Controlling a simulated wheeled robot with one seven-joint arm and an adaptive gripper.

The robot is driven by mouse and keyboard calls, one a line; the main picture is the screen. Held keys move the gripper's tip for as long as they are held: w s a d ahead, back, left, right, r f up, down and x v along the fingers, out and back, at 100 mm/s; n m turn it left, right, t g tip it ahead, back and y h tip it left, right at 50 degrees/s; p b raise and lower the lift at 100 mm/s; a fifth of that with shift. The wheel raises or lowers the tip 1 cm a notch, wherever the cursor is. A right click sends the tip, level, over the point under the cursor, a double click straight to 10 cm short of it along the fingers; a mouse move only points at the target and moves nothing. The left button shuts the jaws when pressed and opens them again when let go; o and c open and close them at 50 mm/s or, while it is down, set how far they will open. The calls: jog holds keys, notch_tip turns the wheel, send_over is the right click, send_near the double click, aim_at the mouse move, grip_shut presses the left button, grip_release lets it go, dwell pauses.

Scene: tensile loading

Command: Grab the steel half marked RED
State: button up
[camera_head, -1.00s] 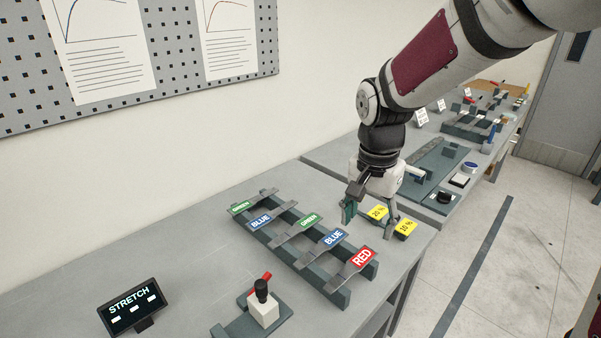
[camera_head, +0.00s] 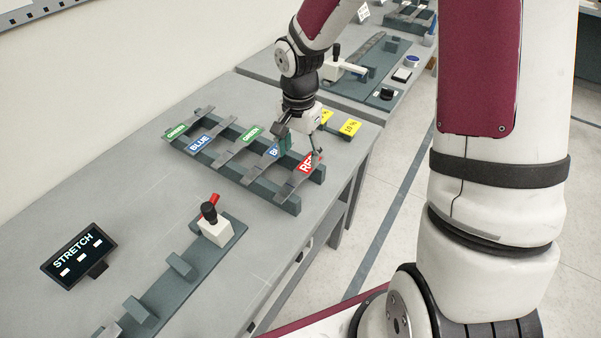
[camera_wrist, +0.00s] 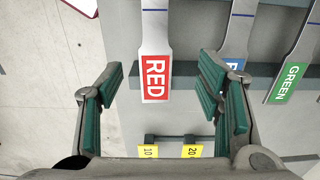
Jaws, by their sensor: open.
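The steel half marked RED (camera_head: 304,164) lies at the right end of a dark rack, partly hidden behind my gripper in the head view. In the wrist view the RED half (camera_wrist: 155,50) points down between my open fingers, nearer the left finger. My gripper (camera_head: 300,152) is above the rack at the RED end; it also shows in the wrist view (camera_wrist: 165,92), open and empty. I cannot tell its exact height above the RED half.
The rack (camera_head: 265,190) also holds halves marked BLUE (camera_head: 199,144) and GREEN (camera_head: 176,131). Yellow tags (camera_head: 349,127) stand behind it. A STRETCH display (camera_head: 76,254) and a lever fixture (camera_head: 213,229) are in front. Table between display and rack is clear.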

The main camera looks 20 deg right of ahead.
aim_at(301, 173)
jog(key=f, duration=0.4)
jog(key=shift+s+f, duration=0.25)
jog(key=shift+s, duration=0.1)
jog(key=shift+f, duration=0.25)
jog(key=shift+f, duration=0.2)
grip_shut()
dwell(0.3)
